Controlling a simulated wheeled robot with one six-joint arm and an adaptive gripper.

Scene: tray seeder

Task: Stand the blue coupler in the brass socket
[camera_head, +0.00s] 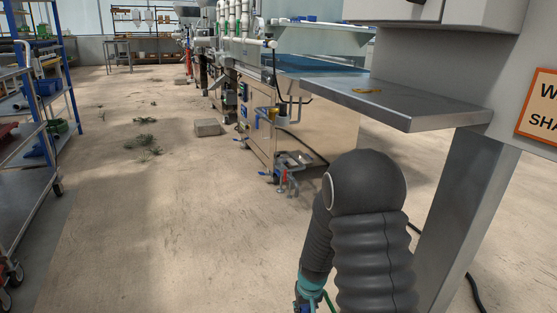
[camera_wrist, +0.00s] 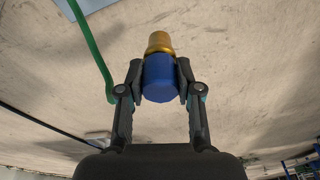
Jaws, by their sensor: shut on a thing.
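The blue coupler (camera_wrist: 162,82) is a short blue cylinder with a brass-coloured end, seen in the wrist view. My gripper (camera_wrist: 159,72) is shut on its blue part, with one finger on each side. The brass end points away from the palm, and the floor shows behind it. In the head view a low brass-coloured ring, apparently the brass socket (camera_head: 367,91), lies on the metal shelf. It is small there, and its opening cannot be made out. My arm hangs below the shelf, to its left; the gripper itself is not clearly seen in the head view.
The metal shelf (camera_head: 420,98) juts out from a grey cabinet at right, above a metal leg (camera_head: 466,205). A long seeder machine (camera_head: 275,135) stands behind. Blue racks (camera_head: 50,120) line the left side. The floor between is mostly open, with a block (camera_head: 207,127) and plant scraps.

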